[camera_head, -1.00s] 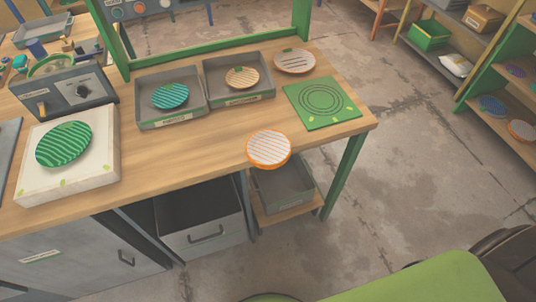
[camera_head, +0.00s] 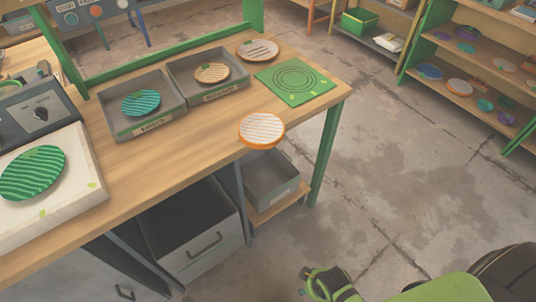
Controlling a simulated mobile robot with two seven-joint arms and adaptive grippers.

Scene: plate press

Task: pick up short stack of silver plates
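A greyish plate or low stack with dark stripes and a brownish rim (camera_head: 258,50) lies at the back right of the wooden table; it is the most silver-looking item, but I cannot count its plates. A white-striped stack with an orange rim (camera_head: 262,130) sits at the table's front edge. What looks like my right gripper (camera_head: 328,284), green and black, shows at the bottom edge, well below and apart from the table. Its fingers are not clear. My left gripper is not in view.
Two grey trays hold a teal plate (camera_head: 141,103) and a tan plate (camera_head: 212,73). A green plate (camera_head: 33,172) lies on a white block. Shelves (camera_head: 475,75) stand at right; the floor between is clear.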

